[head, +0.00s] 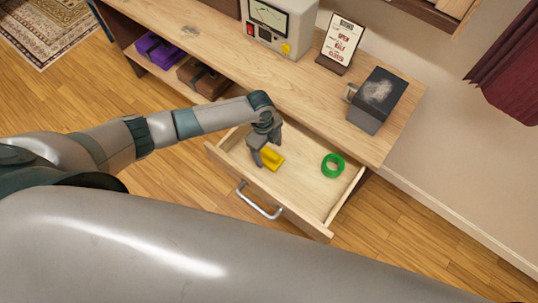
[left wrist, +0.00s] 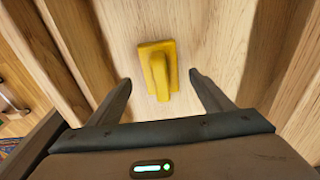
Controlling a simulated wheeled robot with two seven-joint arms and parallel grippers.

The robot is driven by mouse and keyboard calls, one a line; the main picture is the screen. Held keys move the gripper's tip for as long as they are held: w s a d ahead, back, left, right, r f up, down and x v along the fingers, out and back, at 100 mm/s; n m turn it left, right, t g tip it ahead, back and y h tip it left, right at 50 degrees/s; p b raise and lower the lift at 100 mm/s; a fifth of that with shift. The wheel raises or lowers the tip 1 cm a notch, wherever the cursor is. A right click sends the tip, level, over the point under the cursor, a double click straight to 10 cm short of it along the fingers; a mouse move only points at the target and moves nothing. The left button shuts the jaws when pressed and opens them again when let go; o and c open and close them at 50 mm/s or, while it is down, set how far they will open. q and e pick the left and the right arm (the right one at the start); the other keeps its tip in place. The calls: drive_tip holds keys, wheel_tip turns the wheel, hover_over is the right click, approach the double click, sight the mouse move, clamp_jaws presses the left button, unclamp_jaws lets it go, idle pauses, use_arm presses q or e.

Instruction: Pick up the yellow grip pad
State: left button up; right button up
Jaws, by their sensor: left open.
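The yellow grip pad (head: 272,158) lies on the floor of the open drawer, a flat plate with a raised handle. In the left wrist view the yellow grip pad (left wrist: 159,70) sits ahead of the fingertips, roughly centred between them. My left gripper (head: 262,150) reaches down into the drawer, right beside the pad in the head view. In the left wrist view the left gripper (left wrist: 158,83) has its two fingers spread apart with nothing held. The right gripper is not seen.
The drawer (head: 318,198) is pulled out, with a metal handle (head: 258,204) in front. A green ring (head: 333,165) lies in its right part. On the desktop (head: 305,87) above are a meter box (head: 272,22), a small sign (head: 342,42) and a dark box (head: 377,97).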

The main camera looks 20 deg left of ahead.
use_arm(q)
drive_tip(key=shift+d+f, duration=0.1)
drive_tip(key=shift+f, duration=1.3)
drive_tip(key=shift+c, duration=0.5)
drive_tip(key=c, duration=1.1)
